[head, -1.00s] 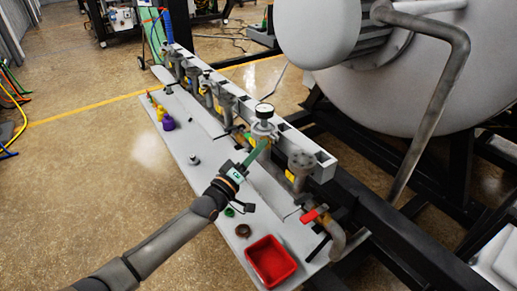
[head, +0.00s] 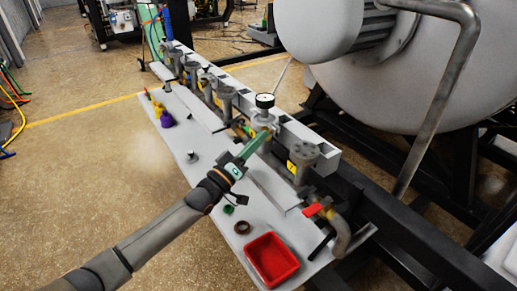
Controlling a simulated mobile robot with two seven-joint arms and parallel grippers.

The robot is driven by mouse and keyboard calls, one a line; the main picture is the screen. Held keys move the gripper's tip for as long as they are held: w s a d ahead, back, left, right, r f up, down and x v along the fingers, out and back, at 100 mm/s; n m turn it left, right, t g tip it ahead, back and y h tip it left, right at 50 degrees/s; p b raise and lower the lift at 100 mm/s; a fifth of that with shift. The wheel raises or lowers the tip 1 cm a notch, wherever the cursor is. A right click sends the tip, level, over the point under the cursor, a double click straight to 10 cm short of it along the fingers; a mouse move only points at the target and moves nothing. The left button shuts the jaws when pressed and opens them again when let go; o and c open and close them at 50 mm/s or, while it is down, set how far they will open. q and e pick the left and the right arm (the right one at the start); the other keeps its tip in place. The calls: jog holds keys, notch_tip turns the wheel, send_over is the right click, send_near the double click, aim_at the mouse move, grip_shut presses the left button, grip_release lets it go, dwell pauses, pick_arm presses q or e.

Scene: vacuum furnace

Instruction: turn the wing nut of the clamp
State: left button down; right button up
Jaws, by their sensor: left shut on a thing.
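My left arm comes in from the lower left, and its gripper (head: 265,136) reaches the fitting under the round black-rimmed gauge (head: 265,101). The pale metal clamp (head: 264,120) sits right below the gauge, on top of a pipe stub at the rail. The green fingers are shut on the wing nut at the near side of this clamp. The wing nut is very small here and mostly hidden by the fingertips, so its angle cannot be told. My right gripper is not in view.
A red tray (head: 271,260), a brown ring (head: 243,228) and a green ring (head: 228,209) lie on the grey shelf (head: 204,178). A flanged pipe (head: 303,152) and a red-handled valve (head: 314,209) stand right of the clamp. The large vessel (head: 400,90) fills the upper right.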

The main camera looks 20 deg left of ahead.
pick_arm(q)
jog(key=m+h+b, duration=0.2)
jog(key=m, duration=0.1)
jog(key=m+b, duration=0.1)
jog(key=m, duration=0.1)
jog(key=shift+w+a+f+g+h, duration=0.15)
jog(key=shift+f+g+h, duration=0.15)
jog(key=shift+h, duration=0.1)
jog(key=shift+r+m+g+h+b, duration=0.1)
jog(key=shift+m+g+h+b, duration=0.2)
jog(key=shift+m+h+b, duration=0.55)
jog(key=shift+m, duration=1.05)
jog(key=shift+a+r+m+g+h+b, duration=0.1)
jog(key=shift+m+g+h+b, duration=0.3)
jog(key=shift+m, duration=0.2)
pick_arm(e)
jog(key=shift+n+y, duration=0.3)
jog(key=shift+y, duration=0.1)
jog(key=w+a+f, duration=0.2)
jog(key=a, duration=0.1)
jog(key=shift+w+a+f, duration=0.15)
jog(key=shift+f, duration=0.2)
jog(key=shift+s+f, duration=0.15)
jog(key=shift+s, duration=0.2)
pick_arm(q)
jog(key=c, duration=1)
grip_release()
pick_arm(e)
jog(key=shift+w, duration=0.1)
